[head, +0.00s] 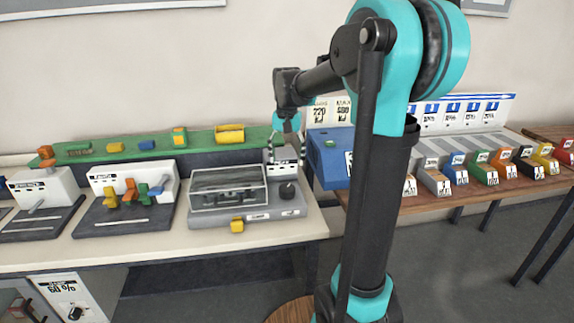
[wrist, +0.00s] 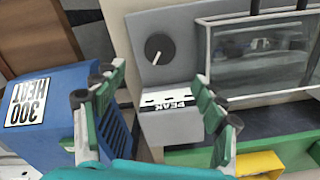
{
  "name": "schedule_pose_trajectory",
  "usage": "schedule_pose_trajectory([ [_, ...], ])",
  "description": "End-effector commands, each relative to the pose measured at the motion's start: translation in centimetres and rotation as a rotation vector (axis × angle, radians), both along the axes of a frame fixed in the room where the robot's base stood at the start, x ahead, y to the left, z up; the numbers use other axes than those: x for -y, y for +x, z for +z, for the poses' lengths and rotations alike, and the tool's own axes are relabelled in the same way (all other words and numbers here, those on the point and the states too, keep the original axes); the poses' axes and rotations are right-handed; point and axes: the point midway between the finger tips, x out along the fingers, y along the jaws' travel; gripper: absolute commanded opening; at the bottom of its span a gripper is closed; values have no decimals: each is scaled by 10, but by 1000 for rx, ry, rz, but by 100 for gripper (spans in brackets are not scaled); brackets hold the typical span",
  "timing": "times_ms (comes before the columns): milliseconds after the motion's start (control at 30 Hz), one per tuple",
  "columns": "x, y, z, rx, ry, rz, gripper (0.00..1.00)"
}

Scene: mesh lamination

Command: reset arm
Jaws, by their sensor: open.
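My gripper (head: 284,150) hangs at the right end of the workbench, above the grey machine with the glass-covered chamber (head: 228,188). A small white box labelled PEAK (wrist: 170,110) shows in the gap between the fingers. I cannot tell whether the fingers touch it. The machine's black knob (wrist: 158,47) is just beyond the box, and it also shows in the head view (head: 287,190). My arm is bent and reaches left over the bench.
A blue box (head: 331,158) marked 300 HEAT (wrist: 28,103) stands close beside my gripper. A green shelf (head: 200,141) with coloured blocks runs behind the machines. A wooden table (head: 440,200) with coloured bins is right.

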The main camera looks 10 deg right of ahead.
Motion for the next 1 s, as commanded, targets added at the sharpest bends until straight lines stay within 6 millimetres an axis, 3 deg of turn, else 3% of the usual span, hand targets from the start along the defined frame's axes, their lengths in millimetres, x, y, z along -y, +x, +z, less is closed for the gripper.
schedule_pose_trajectory([
  [333, 1, -2, -1, 3, 0, 3, 71],
  [467, 6, -20, -16, 33, 3, 34, 71],
  [567, 14, -50, -42, 86, 3, 86, 71],
  [800, 32, -146, -120, 246, -22, 251, 71],
  [1000, 38, -204, -164, 337, -55, 347, 71],
])
